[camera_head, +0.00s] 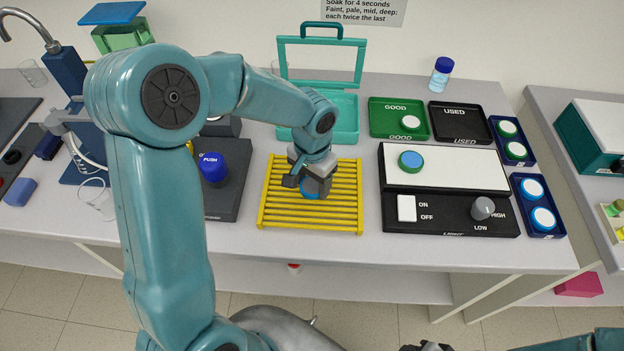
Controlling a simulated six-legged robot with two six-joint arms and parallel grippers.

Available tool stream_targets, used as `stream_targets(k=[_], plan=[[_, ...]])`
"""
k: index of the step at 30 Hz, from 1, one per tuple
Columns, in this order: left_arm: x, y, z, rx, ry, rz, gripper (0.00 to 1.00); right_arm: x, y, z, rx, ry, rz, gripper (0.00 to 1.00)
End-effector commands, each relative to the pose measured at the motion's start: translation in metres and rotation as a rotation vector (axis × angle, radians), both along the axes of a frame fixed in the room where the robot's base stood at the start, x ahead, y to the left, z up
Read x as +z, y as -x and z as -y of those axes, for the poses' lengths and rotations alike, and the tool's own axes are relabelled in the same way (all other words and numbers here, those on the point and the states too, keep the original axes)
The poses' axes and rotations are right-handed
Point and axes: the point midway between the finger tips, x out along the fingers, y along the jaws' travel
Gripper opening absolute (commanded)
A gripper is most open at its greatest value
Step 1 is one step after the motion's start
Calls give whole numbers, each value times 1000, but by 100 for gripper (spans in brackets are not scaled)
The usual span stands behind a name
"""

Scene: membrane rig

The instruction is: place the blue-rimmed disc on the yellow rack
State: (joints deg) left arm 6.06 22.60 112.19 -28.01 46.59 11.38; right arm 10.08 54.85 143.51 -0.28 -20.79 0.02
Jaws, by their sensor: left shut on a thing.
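The yellow rack (275,212) lies on the bench, a slatted frame with several bars. My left gripper (312,190) reaches down over its middle and is shut on the blue-rimmed disc (311,195). Only a blue part of that disc shows below the jaws; the rest is hidden by the gripper. The disc is at or just above the bars; I cannot tell whether it touches them. A dark part at the bottom edge seems to be my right gripper (427,347), mostly cut off by the frame.
A light box (465,180) right of the rack bears a green-rimmed disc with a blue face (411,161). Behind are a GOOD tray (384,127) and a USED tray (458,136). Blue trays at right hold more discs.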

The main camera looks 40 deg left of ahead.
Motion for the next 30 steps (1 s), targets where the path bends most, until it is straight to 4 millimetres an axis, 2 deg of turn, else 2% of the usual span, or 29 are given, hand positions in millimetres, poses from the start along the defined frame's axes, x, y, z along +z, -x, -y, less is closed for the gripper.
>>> stream_targets(k=[1, 2, 3, 4, 12, 16, 27, 30], plan=[[-4, 0, 0, 0, 0, 0, 32, -4, 0, 0, 0, 0, 0, 43], [-2, 0, 0, 0, 0, 0, 71, -2, 0, 0, 0, 0, 0, 43], [-1, 0, 0, 0, 0, 0, 84, -1, 0, 0, 0, 0, 0, 43], [-1, 0, 0, 0, 0, 0, 87, -1, 0, 0, 0, 0, 0, 43], [0, 0, 0, 0, 0, 0, 87, 0, 0, 0, 0, 0, 0, 43], [10, -1, 0, 0, -1, 2, 87, 2, 0, 0, 0, 0, 0, 43], [92, -1, 0, -1, -1, 5, 87, 0, 0, 0, 0, 0, 0, 43], [108, -1, 0, -1, 0, 4, 87, 0, 0, 0, 0, 0, 0, 43]])
